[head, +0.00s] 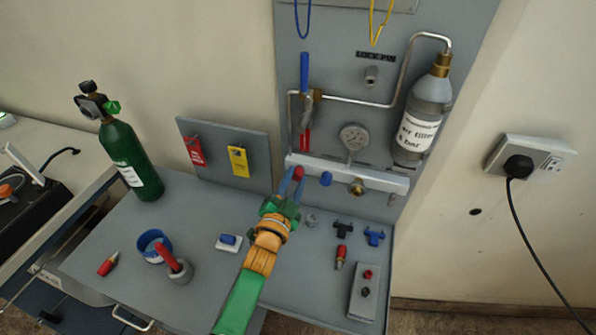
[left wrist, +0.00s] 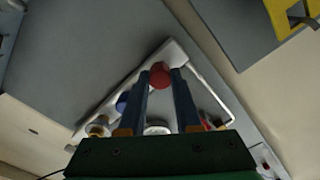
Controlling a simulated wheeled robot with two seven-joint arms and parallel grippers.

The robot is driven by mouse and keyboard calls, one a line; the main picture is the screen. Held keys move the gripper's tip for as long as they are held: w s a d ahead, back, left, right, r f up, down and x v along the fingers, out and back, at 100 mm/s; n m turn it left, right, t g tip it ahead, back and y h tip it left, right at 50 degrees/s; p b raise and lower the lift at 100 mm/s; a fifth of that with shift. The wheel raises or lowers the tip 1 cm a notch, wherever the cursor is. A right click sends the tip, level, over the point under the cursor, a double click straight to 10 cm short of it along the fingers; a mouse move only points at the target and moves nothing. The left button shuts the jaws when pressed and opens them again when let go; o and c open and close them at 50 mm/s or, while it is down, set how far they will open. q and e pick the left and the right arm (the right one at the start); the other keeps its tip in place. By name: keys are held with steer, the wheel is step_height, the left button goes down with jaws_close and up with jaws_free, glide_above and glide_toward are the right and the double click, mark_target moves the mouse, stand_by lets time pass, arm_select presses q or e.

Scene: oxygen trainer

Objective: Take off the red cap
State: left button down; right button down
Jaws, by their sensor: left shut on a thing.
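The red cap (head: 298,172) sits at the left end of the white manifold bar (head: 375,180) on the grey panel. My left gripper (head: 292,180) reaches up to it from below, with its blue fingers on either side of the cap. In the left wrist view the red cap (left wrist: 160,75) is between the tips of the two blue fingers (left wrist: 161,84), and the gripper is shut on it. I cannot tell whether the cap is still seated on the bar. My right gripper is not in view.
A blue cap (head: 326,179) and a brass fitting (head: 357,187) are on the bar right of the red cap. A green cylinder (head: 130,160) stands at the left. A blue cup (head: 154,244), small tools and a button box (head: 364,292) are on the grey table.

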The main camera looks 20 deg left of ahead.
arm_select(q)
steer(key=c, duration=0.6)
jaws_free()
